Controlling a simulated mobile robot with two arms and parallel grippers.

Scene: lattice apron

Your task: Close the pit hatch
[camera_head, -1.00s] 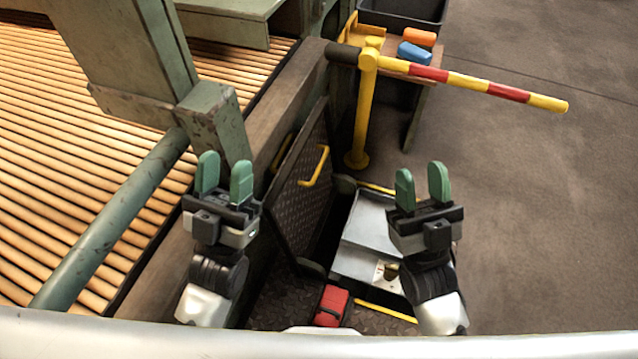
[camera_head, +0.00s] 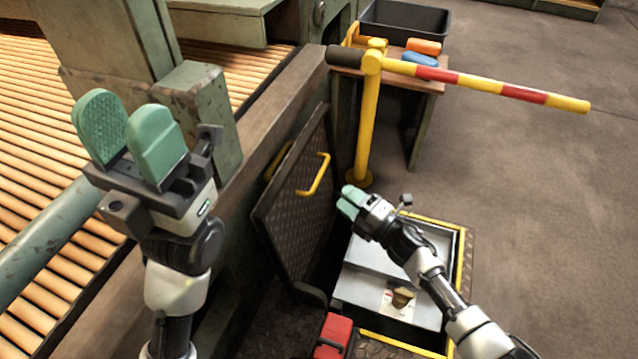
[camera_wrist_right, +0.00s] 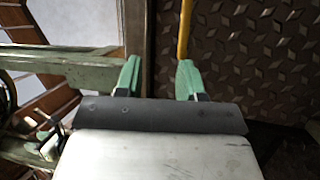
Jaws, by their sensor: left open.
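The pit hatch lid (camera_head: 297,207) is a dark tread-plate panel standing raised and leaning beside the conveyor, with a yellow handle (camera_head: 321,175) on its face. The open pit (camera_head: 462,262) is to its right, with a yellow edge. My right gripper (camera_head: 349,200) is above the pit, just right of the handle and apart from it. In the right wrist view its fingers (camera_wrist_right: 158,80) are apart with nothing between them; tread plate and a yellow bar show beyond. My left gripper (camera_head: 128,135) is open and empty, raised over the conveyor side at left.
Light grey boxes (camera_head: 368,255) lie in the pit. A red object (camera_head: 333,336) lies by its near edge. A yellow post (camera_head: 366,130) with a red-yellow barrier arm (camera_head: 480,84) stands behind the lid. The roller conveyor (camera_head: 40,130) fills the left. Floor at right is clear.

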